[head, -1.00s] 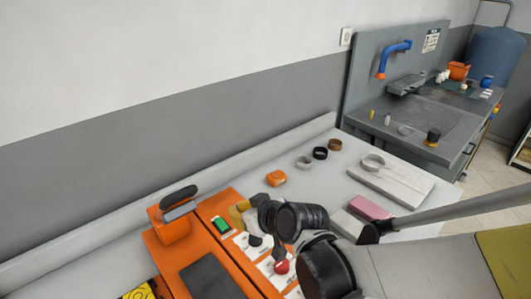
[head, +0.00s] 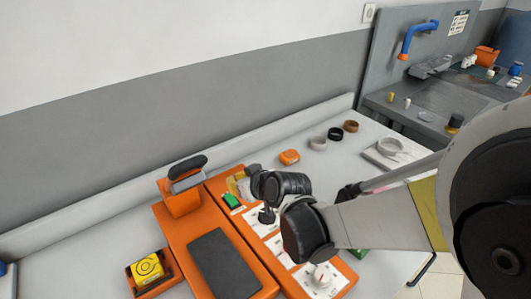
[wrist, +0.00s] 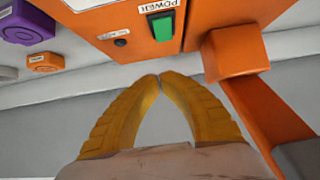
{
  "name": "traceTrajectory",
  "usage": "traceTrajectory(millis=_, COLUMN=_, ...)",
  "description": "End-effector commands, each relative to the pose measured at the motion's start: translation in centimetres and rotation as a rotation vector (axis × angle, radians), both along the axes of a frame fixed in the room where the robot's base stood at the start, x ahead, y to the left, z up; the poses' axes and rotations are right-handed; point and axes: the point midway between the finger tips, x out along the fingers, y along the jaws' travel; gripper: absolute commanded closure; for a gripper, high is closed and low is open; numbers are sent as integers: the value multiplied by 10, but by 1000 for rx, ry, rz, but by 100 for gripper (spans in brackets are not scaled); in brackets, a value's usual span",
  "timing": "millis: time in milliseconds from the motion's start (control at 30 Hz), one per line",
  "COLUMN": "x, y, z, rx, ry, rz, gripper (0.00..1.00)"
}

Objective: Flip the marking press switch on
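The marking press (head: 208,220) is an orange machine on the counter with a black handle and a dark flat pad. Its green rocker switch (head: 231,200) sits on the orange panel. In the wrist view the switch (wrist: 163,25) is under a POWER label; I cannot tell which way it is set. My gripper (head: 239,187) has yellow fingers and is just behind the switch in the head view, partly hidden by my dark wrist. In the wrist view its fingertips (wrist: 160,78) meet, with nothing between them, just below the switch in the picture and apparently apart from it.
A yellow round item in an orange holder (head: 152,271) stands left of the press. An orange item (head: 289,157) and several rings lie behind.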

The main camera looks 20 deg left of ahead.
Motion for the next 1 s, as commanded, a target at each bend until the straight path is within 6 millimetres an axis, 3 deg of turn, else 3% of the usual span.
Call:
traceTrajectory(millis=100, x=13, y=16, z=-17, rx=0, ry=0, rz=0, gripper=100)
traceTrajectory(millis=333, x=16, y=19, z=-47, rx=-1, ry=0, rz=-1, gripper=100)
traceTrajectory(millis=833, x=17, y=21, z=-52, rx=-5, ry=4, rz=0, gripper=100)
traceTrajectory(millis=1000, x=20, y=26, z=-57, rx=-120, ry=95, rz=3, gripper=100)
